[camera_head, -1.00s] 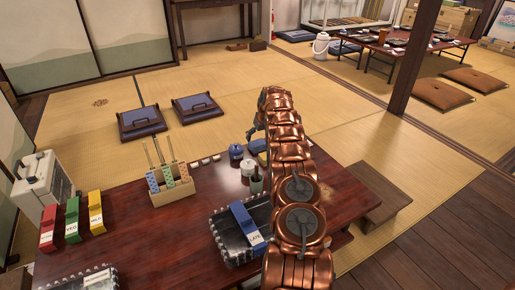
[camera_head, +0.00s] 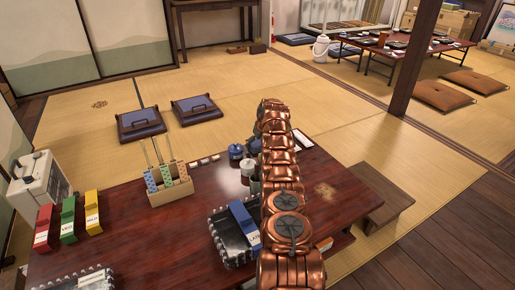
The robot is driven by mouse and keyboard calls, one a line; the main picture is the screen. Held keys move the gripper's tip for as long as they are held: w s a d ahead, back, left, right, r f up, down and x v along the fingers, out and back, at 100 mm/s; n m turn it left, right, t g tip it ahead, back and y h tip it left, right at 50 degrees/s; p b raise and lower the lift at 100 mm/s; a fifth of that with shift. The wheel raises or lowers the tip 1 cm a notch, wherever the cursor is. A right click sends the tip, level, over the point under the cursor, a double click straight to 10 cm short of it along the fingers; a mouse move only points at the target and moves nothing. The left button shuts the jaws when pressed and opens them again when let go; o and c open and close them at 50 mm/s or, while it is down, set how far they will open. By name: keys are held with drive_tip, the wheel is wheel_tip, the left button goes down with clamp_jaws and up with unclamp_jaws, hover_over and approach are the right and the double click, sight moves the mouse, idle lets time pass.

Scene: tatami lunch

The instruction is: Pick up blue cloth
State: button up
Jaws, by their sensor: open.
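A small blue patch (camera_head: 254,146) shows at the left edge of my copper-coloured arm, near the far edge of the dark red table (camera_head: 150,235). It may be the blue cloth, but the arm covers most of that spot and I cannot be sure. My gripper (camera_head: 257,130) is at the far end of the arm, over the table's far side. It is mostly hidden behind the arm links, with only a small grey part showing. It is open. I cannot see its fingertips or whether they touch anything.
A blue-lidded jar (camera_head: 236,152), a green cup (camera_head: 254,185) and a wooden caddy (camera_head: 170,190) stand left of my arm. A black tray (camera_head: 228,252) with a blue box (camera_head: 243,219) is nearer. The table's right side is mostly bare, with a worn patch (camera_head: 325,191).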

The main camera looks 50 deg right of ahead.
drive_tip(key=shift+c, duration=0.2)
drive_tip(key=shift+a, duration=0.1)
drive_tip(key=c, duration=0.7)
